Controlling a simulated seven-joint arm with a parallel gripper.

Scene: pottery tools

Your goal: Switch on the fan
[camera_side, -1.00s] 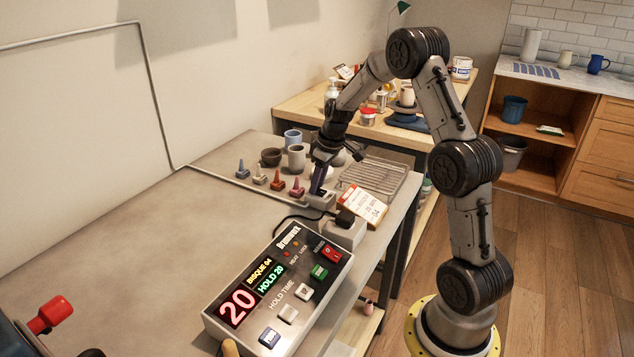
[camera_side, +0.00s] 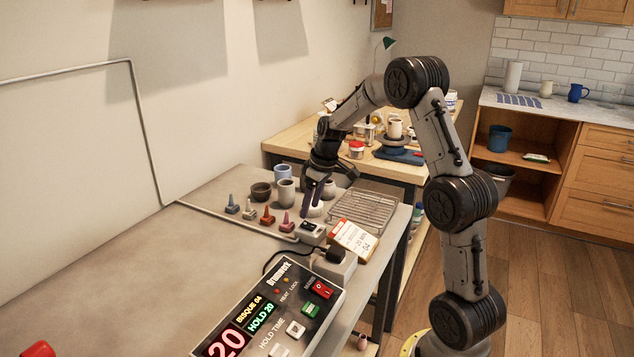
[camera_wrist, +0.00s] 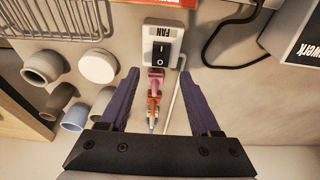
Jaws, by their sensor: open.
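The fan switch (camera_wrist: 161,46) is a small light box marked FAN, with a black rocker carrying I and O marks. In the side view the fan switch (camera_side: 312,232) sits on the bench. Which side of the rocker is pressed I cannot tell. My gripper (camera_wrist: 160,75) is open, its two dark fingers apart with nothing held. In the wrist view the box lies just beyond and between the fingertips. In the side view my gripper (camera_side: 315,208) points down, above and slightly behind the box, apart from it.
Small coloured cones (camera_side: 267,216) stand left of the switch. Cups (camera_side: 286,192) and a bowl (camera_side: 261,191) are behind them.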

